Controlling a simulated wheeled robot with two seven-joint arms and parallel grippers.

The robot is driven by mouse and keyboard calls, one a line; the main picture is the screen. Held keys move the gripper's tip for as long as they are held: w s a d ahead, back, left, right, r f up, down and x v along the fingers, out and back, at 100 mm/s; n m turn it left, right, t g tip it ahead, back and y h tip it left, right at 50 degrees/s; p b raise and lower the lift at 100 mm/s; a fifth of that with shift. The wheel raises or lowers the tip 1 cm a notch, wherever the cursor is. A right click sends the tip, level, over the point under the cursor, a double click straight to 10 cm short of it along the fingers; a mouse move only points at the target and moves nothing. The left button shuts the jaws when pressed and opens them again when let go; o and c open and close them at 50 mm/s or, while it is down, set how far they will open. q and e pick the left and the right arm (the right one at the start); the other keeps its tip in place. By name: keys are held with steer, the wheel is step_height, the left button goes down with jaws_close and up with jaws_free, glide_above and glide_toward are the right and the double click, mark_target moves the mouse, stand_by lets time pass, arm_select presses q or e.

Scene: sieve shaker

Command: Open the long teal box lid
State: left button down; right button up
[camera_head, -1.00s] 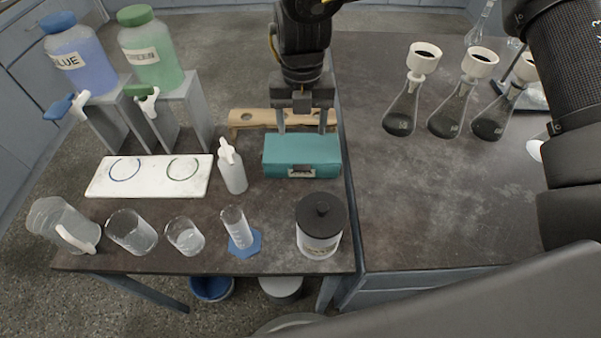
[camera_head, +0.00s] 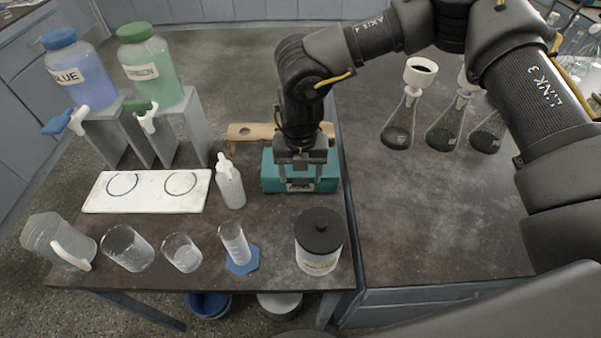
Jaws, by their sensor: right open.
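The teal box (camera_head: 329,177) sits on the dark table near its right edge, with a small label and latch on its front face. Its lid looks shut, though my gripper hides much of its top. My right gripper (camera_head: 301,180) points down over the box with its fingers apart, near the front upper edge. I cannot tell whether the fingers touch the lid. My left gripper is not in view.
A white wash bottle (camera_head: 229,182) stands just left of the box and a black-lidded jar (camera_head: 318,242) stands in front. A wooden rack (camera_head: 248,134) lies behind. Flasks with funnels (camera_head: 398,125) stand on the right bench.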

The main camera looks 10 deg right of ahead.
steer(key=shift+f, duration=0.65)
jaws_close()
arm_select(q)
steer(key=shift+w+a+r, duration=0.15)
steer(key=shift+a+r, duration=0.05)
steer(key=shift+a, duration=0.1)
arm_select(e)
steer(key=shift+r, duration=0.1)
